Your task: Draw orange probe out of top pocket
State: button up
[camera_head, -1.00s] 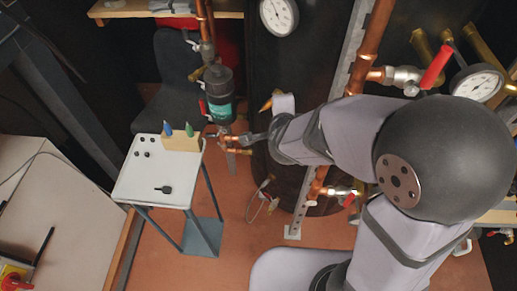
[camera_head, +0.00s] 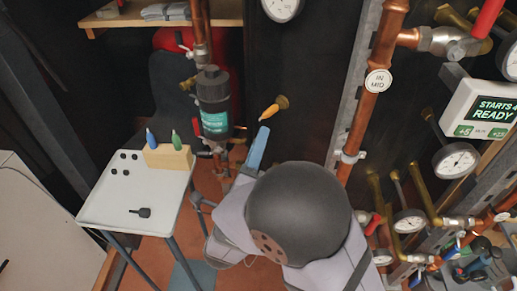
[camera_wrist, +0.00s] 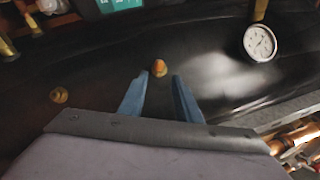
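The orange probe (camera_head: 269,113) sticks out of a brass pocket (camera_head: 282,101) on the side of the dark tank (camera_head: 310,62). In the wrist view the orange probe (camera_wrist: 160,66) is seen nearly end-on, ahead of and between the fingertips. My gripper (camera_wrist: 158,77) is open, its two blue-grey fingers spread with nothing held. In the head view my gripper (camera_head: 262,136) is just below the probe, pointing up at it. My arm hides part of the tank's lower side. Whether the fingers reach around the probe cannot be told.
A white stand (camera_head: 105,202) at left carries a wooden block (camera_head: 168,158) with a blue probe (camera_head: 151,138) and a green probe (camera_head: 176,140). A copper pipe (camera_head: 362,115) and gauges stand to the right. Another brass fitting (camera_wrist: 58,95) lies left in the wrist view.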

aim_at(268, 117)
jog(key=shift+w+r, duration=0.1)
jog(key=shift+p+x, duration=0.55)
jog(key=shift+x, duration=3.9)
jog(key=shift+d, duration=0.1)
grip_shut()
